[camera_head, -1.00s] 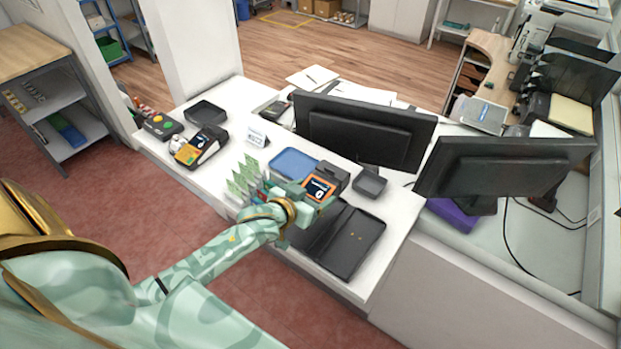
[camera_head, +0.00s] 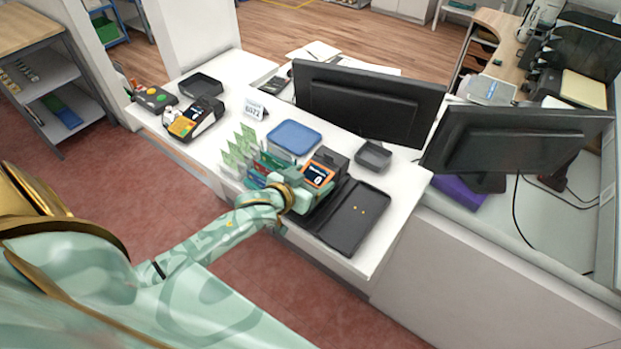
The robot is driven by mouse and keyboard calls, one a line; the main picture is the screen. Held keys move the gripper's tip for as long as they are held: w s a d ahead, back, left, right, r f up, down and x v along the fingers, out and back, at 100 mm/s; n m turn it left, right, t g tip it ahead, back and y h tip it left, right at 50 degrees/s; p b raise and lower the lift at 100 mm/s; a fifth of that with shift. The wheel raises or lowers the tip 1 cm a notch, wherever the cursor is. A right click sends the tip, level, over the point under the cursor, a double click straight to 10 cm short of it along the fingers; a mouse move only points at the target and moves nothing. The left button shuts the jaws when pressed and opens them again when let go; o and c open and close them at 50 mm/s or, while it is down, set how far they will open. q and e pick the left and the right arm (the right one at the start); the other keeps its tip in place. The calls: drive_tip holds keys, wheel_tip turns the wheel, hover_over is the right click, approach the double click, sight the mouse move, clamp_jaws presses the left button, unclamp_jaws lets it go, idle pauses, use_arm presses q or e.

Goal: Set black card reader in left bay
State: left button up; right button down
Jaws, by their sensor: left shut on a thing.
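The black card reader (camera_head: 333,161), with an orange-framed screen, is in my left gripper (camera_head: 315,186) near the middle of the view. The gripper is shut on it. A flat black two-bay tray (camera_head: 357,217) lies at the counter's front edge. The reader is over or just behind the tray's left bay (camera_head: 321,227), screen facing up and toward me. My gripper and wrist hide part of that bay, and I cannot tell whether the reader touches it. The right bay looks empty apart from small yellow marks. My right gripper is not in view.
Green cards in a stand (camera_head: 243,147) are close left of my gripper. A blue tray (camera_head: 294,137) and a small dark tray (camera_head: 373,156) are behind it. Another card terminal (camera_head: 196,119) stands farther left. Two monitors (camera_head: 368,98) stand at the back.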

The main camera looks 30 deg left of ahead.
use_arm(q)
drive_tip(key=shift+r, duration=0.15)
idle(0.4)
drive_tip(key=shift+p, duration=0.45)
idle(0.4)
drive_tip(key=shift+p, duration=0.4)
drive_tip(key=shift+f+b, duration=0.55)
drive_tip(key=shift+f, duration=0.6)
drive_tip(key=o, duration=1.3)
drive_tip(key=shift+s, duration=0.1)
drive_tip(key=shift+c, duration=0.2)
drive_tip(key=p+v, duration=0.2)
drive_tip(key=v, duration=1.4)
drive_tip(key=shift+s, duration=0.15)
